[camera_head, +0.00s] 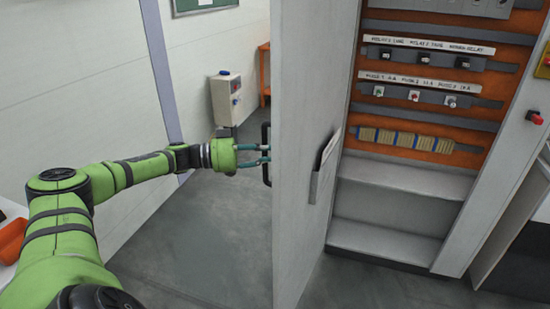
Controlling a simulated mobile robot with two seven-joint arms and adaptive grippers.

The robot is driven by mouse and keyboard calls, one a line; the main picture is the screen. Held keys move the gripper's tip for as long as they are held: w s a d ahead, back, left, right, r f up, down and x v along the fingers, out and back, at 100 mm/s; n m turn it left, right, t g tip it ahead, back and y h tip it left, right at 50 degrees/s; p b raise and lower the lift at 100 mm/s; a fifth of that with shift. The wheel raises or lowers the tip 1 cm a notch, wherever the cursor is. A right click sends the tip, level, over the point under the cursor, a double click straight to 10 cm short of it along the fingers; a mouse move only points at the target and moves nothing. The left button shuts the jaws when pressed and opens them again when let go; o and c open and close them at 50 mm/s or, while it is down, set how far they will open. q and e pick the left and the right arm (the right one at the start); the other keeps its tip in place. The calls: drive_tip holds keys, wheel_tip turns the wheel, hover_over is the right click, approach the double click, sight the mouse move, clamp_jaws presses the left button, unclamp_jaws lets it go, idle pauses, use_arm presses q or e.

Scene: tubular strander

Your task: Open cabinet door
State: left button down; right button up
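The cabinet door (298,90) is a tall light-grey panel. My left gripper (267,155) is at the middle of this handle. Its two teal fingers are visibly apart, one above the other, with the tips at the bar. Whether they touch the bar I cannot tell. My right gripper is out of view.
The cabinet interior shows orange panels with labelled switches, a terminal strip (405,139) and bare grey shelves (390,240). A grey control box (225,98) stands behind my gripper. A red button (536,118) is on the cabinet's right frame. The floor (205,240) left of the door is clear.

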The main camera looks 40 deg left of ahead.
use_arm(q)
drive_tip(key=shift+s+f, duration=0.1)
drive_tip(key=shift+f, duration=0.2)
drive_tip(key=c, duration=1.1)
unclamp_jaws()
drive_tip(key=shift+o, duration=0.3)
drive_tip(key=shift+s+a+r, duration=0.1)
drive_tip(key=shift+s+r, duration=0.05)
drive_tip(key=shift+r, duration=0.05)
drive_tip(key=v, duration=1.2)
